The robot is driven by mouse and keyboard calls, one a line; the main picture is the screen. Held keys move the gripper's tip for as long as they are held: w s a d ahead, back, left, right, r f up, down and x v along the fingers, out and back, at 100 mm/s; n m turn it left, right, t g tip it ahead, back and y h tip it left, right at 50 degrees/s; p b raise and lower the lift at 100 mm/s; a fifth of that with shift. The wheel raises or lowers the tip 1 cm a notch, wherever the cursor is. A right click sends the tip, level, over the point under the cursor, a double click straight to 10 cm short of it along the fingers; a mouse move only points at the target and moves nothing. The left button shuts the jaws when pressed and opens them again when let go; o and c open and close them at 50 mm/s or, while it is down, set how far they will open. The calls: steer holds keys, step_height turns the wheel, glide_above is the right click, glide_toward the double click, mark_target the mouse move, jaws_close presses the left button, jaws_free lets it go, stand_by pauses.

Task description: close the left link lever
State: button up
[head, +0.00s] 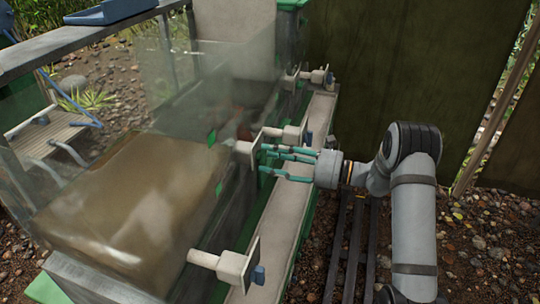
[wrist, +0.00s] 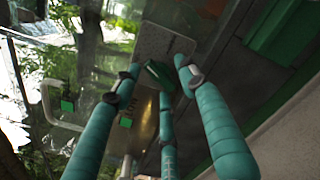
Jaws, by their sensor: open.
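Several pale lever fittings, each a knob and bar on a square plate, line the machine's long side in the head view: a near one (head: 230,266), a middle one (head: 284,133) and a far one (head: 316,76). I cannot tell which is the left link lever. Contact is unclear.
A clear-walled tank (head: 130,200) with brown contents lies left of the fittings. A pale ledge (head: 285,215) runs along the machine beneath my gripper. A dark wall (head: 400,60) stands behind. Rocky ground (head: 485,240) lies at the right.

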steer(key=shift+w+a, duration=0.1)
steer(key=shift+a, duration=0.3)
steer(key=shift+c, duration=0.3)
steer(key=shift+d, duration=0.1)
steer(key=c, duration=1)
